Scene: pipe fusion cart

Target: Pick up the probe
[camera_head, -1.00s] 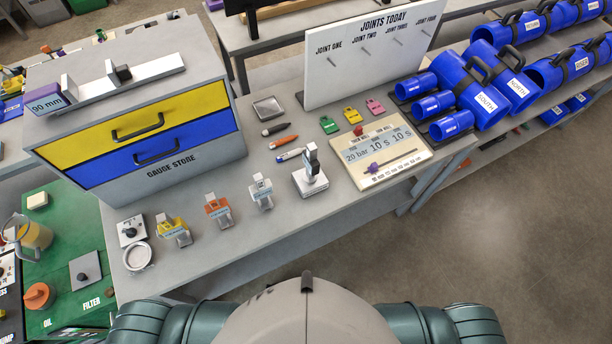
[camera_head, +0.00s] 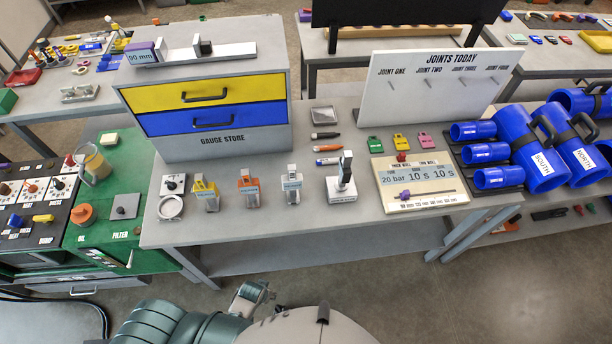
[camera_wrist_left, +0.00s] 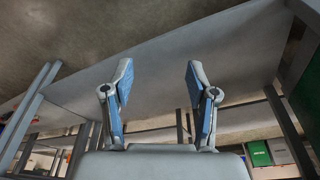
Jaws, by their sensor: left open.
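No item is labelled as the probe, so I cannot tell for certain which thing it is. An upright white device with a dark part stands on a white base (camera_head: 342,194) near the table's front edge, right of centre. To its left stand three small labelled blocks: yellow (camera_head: 206,194), orange (camera_head: 249,190) and white (camera_head: 291,187). My left arm's end (camera_head: 250,297) is low in the head view, in front of the table and apart from everything on it. In the left wrist view my left gripper (camera_wrist_left: 159,68) is open and empty, its two blue-padded fingers apart. My right gripper is out of view.
The grey table (camera_head: 240,232) also holds a gauge store cabinet (camera_head: 215,143), a settings board (camera_head: 418,183), a joints board (camera_head: 425,85) and blue pipes (camera_head: 535,150). A green cart (camera_head: 95,235) stands left. The wrist view shows the grey tabletop's underside (camera_wrist_left: 160,75) and table legs.

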